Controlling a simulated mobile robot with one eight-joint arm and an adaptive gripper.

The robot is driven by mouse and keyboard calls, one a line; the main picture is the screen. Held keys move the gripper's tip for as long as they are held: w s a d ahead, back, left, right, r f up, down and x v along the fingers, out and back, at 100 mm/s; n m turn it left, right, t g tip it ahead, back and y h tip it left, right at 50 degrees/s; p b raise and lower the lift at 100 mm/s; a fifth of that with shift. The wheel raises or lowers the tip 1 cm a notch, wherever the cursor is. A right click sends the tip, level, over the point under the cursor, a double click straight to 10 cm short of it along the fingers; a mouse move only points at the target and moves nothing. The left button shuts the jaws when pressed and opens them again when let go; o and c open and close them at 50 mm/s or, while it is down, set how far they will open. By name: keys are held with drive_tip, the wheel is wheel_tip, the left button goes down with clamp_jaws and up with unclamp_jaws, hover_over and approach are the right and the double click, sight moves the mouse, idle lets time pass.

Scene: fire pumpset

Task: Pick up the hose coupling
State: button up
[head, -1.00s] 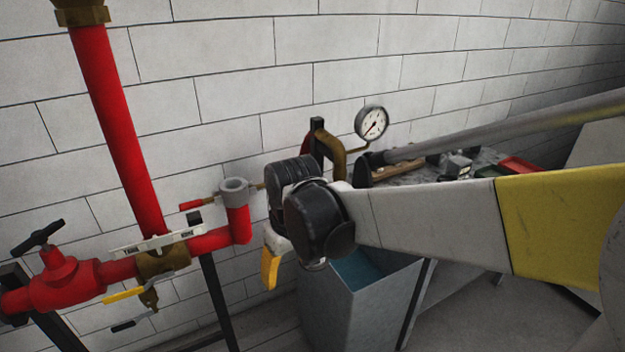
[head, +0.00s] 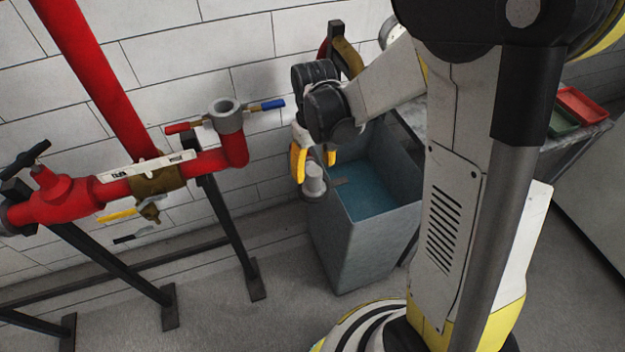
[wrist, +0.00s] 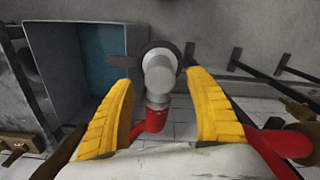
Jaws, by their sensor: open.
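The grey hose coupling, as I take it, is a stubby cylinder (head: 314,177) beside the left edge of the blue-grey bin. It seems to sit upright on a wider, darker round base. My gripper (head: 314,164) is open, with its yellow fingers pointing down close to the coupling. In the wrist view the coupling (wrist: 160,76) shows between the spread fingers of my gripper (wrist: 165,85), with a gap on both sides. Its lower part and what supports it are partly hidden.
The open bin (head: 365,245) stands just right of the coupling. Red pipework (head: 205,163) with a grey upturned end (head: 227,115) and small red- and blue-handled valves is on the left. Black pipe supports (head: 228,215) stand on the floor. Front floor is clear.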

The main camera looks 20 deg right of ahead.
wheel_tip(320, 180, down, 3)
drive_tip(key=shift+w+f+b, duration=0.1)
drive_tip(key=shift+f+b, duration=0.05)
drive_tip(key=shift+b, duration=0.2)
clamp_jaws()
drive_tip(key=shift+r, duration=0.6)
drive_tip(key=r, duration=0.1)
drive_tip(key=r+p, duration=0.1)
drive_tip(key=r, duration=0.1)
drive_tip(key=shift+s+d+r+p, duration=0.2)
drive_tip(key=shift+s+r+p, duration=0.15)
drive_tip(key=shift+p, duration=0.05)
drive_tip(key=s+d+r+p, duration=0.2)
drive_tip(key=s+r+p, duration=0.1)
drive_tip(key=r, duration=0.3)
drive_tip(key=s+d+r+p, duration=0.3)
drive_tip(key=s+r+p, duration=0.1)
drive_tip(key=s+r, duration=0.2)
drive_tip(key=shift+s+d, duration=0.2)
drive_tip(key=shift+d, duration=0.05)
